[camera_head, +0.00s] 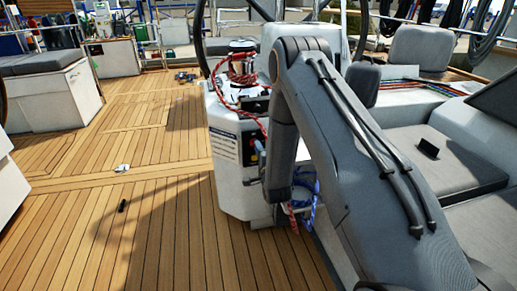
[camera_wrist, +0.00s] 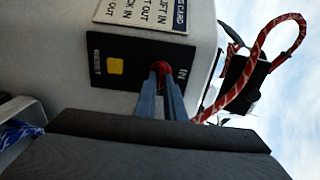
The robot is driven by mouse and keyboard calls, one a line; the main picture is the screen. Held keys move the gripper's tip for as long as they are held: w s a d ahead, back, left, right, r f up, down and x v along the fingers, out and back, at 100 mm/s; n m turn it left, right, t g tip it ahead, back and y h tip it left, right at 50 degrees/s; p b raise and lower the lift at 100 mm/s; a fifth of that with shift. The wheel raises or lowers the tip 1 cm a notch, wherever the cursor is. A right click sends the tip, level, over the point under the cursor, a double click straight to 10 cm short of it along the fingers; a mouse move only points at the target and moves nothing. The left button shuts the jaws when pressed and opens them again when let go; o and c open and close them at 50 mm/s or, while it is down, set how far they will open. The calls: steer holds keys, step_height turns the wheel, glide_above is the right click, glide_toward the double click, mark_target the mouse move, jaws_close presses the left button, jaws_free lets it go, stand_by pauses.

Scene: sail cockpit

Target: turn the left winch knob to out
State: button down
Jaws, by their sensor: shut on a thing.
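The red winch knob (camera_wrist: 162,67) sits on a black panel (camera_wrist: 118,77) on the side of the white winch pedestal. The word IN is printed beside the knob, and a yellow square button marked RESET is on the same panel. My gripper (camera_wrist: 164,82) has its two blue-grey fingers shut on the knob, one on each side. The fingers hide part of the knob, and I cannot tell which way it points. In the head view the white pedestal (camera_head: 228,172) stands just left of my arm, which hides much of the panel.
A winch (camera_head: 242,65) wrapped in red rope tops the pedestal, and a red rope (camera_wrist: 232,100) loops close to the knob. Blue and red ropes (camera_head: 303,200) hang lower down. Grey cushioned seats (camera_head: 445,160) lie right. The wooden deck (camera_head: 120,215) is mostly clear, with small objects.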

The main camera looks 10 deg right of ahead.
stand_by(0.4)
steer(key=c, duration=1.8)
jaws_free()
steer(key=shift+c, duration=0.2)
steer(key=s, duration=0.7)
steer(key=shift+s, duration=0.4)
